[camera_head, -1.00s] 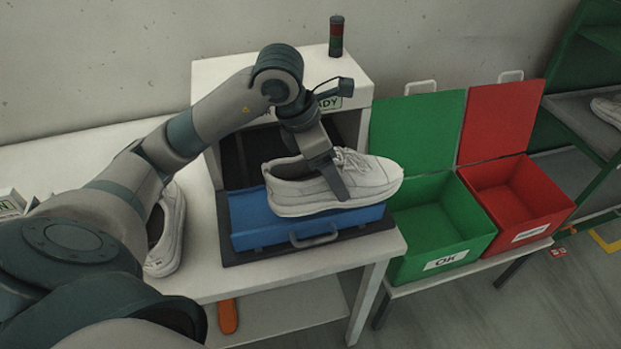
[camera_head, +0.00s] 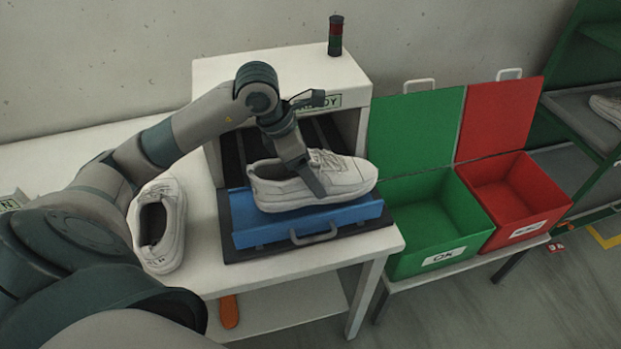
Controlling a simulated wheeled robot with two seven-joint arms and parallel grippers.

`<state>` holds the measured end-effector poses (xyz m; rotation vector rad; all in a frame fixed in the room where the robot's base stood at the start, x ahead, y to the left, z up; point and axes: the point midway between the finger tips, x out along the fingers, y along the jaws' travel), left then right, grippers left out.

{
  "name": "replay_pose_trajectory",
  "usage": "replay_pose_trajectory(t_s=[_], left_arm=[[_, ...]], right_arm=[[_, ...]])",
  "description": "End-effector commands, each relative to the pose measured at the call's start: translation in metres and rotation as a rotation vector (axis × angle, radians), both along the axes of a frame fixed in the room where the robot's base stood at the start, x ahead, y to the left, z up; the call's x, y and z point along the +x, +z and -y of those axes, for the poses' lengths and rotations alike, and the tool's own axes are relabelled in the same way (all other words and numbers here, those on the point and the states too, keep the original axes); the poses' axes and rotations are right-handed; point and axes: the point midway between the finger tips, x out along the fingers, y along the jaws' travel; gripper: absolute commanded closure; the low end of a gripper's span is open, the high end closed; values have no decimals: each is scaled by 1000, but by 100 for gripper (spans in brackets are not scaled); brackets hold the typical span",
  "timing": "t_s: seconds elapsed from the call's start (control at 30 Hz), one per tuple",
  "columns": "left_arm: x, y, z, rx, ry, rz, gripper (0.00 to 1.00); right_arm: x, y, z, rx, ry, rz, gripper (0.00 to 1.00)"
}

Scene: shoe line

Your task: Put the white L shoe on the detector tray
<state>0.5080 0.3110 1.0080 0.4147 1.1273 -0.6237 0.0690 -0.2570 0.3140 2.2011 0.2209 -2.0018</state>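A white shoe (camera_head: 345,176) lies lengthwise across the blue detector tray (camera_head: 275,231), toe to the right. My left gripper (camera_head: 311,181) is shut on this shoe from above, one finger showing on its near side; the other finger is hidden. I cannot tell whether the sole touches the tray or hovers just above it. A second white shoe (camera_head: 171,254) stands on the table left of the tray, its opening showing. No L mark is readable on the held shoe. My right gripper is not in view.
The detector housing (camera_head: 285,75) with a signal light (camera_head: 335,35) stands behind the tray. A green OK box (camera_head: 437,225) and a red box (camera_head: 517,200), lids up, stand to the right. A shelf (camera_head: 590,115) is at far right. My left arm covers the table's left side.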

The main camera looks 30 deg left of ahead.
Motion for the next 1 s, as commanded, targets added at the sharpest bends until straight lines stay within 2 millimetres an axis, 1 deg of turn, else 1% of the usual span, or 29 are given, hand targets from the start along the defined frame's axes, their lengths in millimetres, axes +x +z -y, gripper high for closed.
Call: replay_pose_trajectory(t_s=[0.13, 0.3, 0.4, 0.63, 0.73, 0.77, 0.8, 1.0], left_arm=[[-1, -14, 0, -1, 2, -5, 59], [-1, -29, 0, -1, 0, -2, 59], [0, -32, 0, -1, 0, 1, 59], [0, -32, 0, 0, 0, 1, 59], [0, -35, 0, 0, -1, 2, 59], [-1, -34, 0, 0, 0, 0, 22], [-1, -34, 0, 0, 0, 0, 19], [0, -34, 0, 0, 0, 0, 19]], right_arm=[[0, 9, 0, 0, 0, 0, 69], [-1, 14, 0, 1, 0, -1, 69], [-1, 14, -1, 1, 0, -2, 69], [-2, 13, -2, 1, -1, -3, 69], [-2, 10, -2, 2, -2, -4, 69], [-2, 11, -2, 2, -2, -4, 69], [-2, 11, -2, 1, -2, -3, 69], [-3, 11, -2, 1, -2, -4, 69]])
